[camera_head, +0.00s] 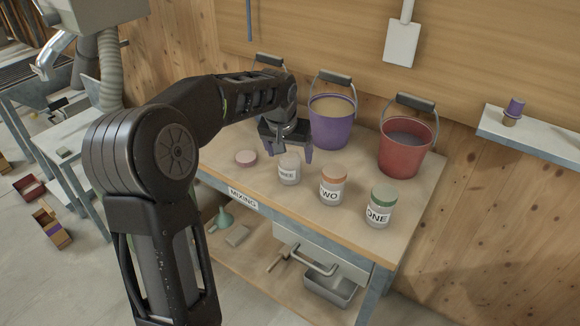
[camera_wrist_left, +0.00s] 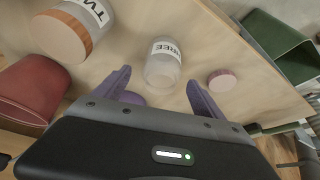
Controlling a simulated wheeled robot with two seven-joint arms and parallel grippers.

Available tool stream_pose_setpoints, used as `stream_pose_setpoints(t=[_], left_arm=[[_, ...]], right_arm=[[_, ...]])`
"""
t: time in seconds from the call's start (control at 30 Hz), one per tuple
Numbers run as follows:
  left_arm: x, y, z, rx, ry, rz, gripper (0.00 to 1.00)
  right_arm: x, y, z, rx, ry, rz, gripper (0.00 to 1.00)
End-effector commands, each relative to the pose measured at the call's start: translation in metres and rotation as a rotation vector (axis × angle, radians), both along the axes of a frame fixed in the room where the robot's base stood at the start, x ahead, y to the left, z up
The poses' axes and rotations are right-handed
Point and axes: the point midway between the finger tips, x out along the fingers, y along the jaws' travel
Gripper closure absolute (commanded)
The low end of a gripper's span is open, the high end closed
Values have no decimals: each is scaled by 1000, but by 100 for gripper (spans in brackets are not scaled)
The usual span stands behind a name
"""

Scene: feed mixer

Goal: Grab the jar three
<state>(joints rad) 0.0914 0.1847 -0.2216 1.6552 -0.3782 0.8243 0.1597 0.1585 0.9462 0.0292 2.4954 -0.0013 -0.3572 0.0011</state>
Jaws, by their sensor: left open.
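Jar three (camera_head: 289,169) stands open, without a lid, on the mixing table (camera_head: 415,197). It is a pale jar with a white label reading THREE, and it also shows in the left wrist view (camera_wrist_left: 162,66). A pink lid (camera_head: 246,158) lies flat on the table to its left; the left wrist view shows it too (camera_wrist_left: 222,79). My left gripper (camera_head: 291,153) is open at the jar, coming from behind it. In the wrist view its two purple fingers (camera_wrist_left: 160,80) point towards the jar, one on each side. I cannot tell whether they touch it. My right gripper is not in view.
Jar two (camera_head: 333,185), orange-lidded, and jar one (camera_head: 382,207), green-lidded, stand to the right. A purple bucket (camera_head: 333,125) and a red bucket (camera_head: 404,148) stand behind, with another bucket handle (camera_head: 270,60) further left. A wooden wall closes the back.

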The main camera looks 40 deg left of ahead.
Motion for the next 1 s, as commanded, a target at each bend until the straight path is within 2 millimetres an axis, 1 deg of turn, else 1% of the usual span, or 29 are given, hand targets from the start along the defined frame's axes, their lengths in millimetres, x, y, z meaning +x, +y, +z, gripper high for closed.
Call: stream_pose_setpoints(t=[0.13,0.3,0.43,1.0], left_arm=[[4,2,-10,0,4,0,20],[13,6,-33,-1,5,1,20],[18,8,-45,-1,2,1,20],[19,8,-47,0,0,0,20]], right_arm=[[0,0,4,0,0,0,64],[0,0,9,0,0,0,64],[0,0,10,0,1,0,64],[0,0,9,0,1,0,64]])
